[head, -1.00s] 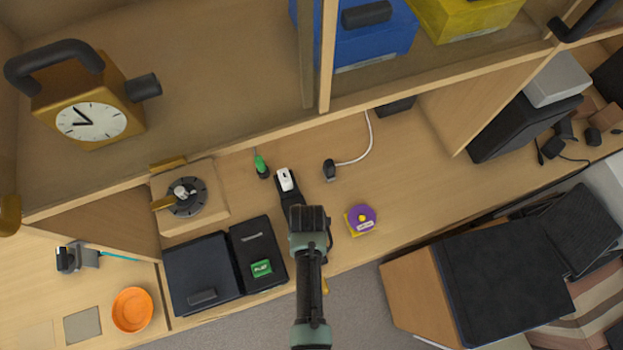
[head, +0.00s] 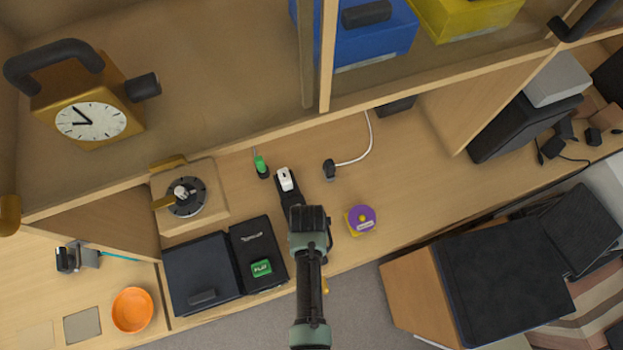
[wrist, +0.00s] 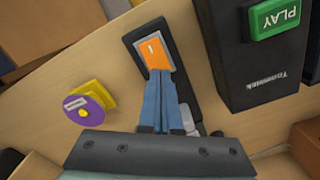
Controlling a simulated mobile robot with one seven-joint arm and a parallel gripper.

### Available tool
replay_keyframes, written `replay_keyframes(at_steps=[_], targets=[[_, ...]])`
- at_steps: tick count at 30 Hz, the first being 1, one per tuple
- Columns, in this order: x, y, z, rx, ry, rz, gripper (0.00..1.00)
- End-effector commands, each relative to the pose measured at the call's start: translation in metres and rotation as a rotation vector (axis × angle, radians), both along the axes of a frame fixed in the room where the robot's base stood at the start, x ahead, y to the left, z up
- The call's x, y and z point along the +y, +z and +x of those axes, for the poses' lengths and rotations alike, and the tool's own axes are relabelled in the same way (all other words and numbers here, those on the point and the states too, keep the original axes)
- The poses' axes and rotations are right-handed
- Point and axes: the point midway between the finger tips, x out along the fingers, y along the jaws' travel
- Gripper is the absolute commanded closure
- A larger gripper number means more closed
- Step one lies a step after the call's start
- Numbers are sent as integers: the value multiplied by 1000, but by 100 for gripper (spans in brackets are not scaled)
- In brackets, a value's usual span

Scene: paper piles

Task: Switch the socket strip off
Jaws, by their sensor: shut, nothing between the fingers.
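The socket strip (wrist: 134,42) is a black bar lying on the wooden desk. Its orange rocker switch (wrist: 154,50), with a small white mark, faces up near one end in the wrist view. A white plug (head: 285,179) sits at the strip's far end in the head view, where my arm hides the near part. My gripper (wrist: 158,74) is shut and empty. Its blue fingertips are over the lower edge of the switch; I cannot tell whether they touch it. I cannot make out which side of the rocker is pressed down.
A black device with a green PLAY button (head: 261,268) stands close left of the strip in the head view. A purple and yellow tape dispenser (head: 361,219) and a black plug with a white cord (head: 329,170) are to its right. A shelf (head: 220,150) overhangs behind.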

Motion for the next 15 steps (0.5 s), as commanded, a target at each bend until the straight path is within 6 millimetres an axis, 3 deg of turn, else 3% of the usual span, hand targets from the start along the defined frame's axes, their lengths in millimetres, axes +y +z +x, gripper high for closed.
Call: replay_keyframes(at_steps=[15], targets=[[0, -9, 0, 0, 0, 0, 100]])
